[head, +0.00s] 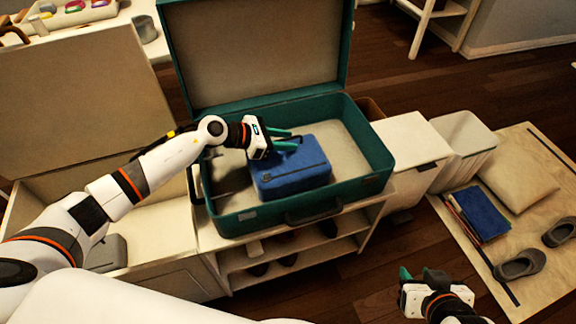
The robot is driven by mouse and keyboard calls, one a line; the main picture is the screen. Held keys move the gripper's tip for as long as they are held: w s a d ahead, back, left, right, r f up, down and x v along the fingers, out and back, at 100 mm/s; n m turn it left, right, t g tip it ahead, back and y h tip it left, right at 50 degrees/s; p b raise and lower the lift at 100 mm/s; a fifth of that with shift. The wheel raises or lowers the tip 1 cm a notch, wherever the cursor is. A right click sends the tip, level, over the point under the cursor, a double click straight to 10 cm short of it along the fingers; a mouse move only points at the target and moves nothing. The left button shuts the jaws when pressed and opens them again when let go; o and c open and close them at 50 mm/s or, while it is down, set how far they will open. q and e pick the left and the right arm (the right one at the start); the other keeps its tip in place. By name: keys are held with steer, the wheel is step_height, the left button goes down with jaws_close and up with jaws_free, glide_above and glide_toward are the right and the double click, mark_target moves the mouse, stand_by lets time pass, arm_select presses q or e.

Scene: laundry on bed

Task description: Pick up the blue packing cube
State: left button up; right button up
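The blue packing cube (292,176) lies inside the open teal suitcase (352,196), toward its left and front part. My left gripper (296,139) reaches in from the left, over the top back edge of the cube. Its two teal fingers are spread apart with a gap between them. Whether a finger touches the cube cannot be told. My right gripper (418,274) is low at the bottom right, away from the suitcase. Its fingers show only in part, so its opening is unclear.
The suitcase lid (255,50) stands upright behind. The suitcase rests on a white shelf unit (290,262) with shoes below. An open cream box (150,235) is at left. A white cabinet (411,145) stands right. A mat at far right holds a pillow (518,178), dark blue folder (482,213) and grey shoes (520,264).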

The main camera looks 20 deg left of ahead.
arm_select(q)
steer(key=shift+c, duration=0.5)
jaws_close()
stand_by(0.8)
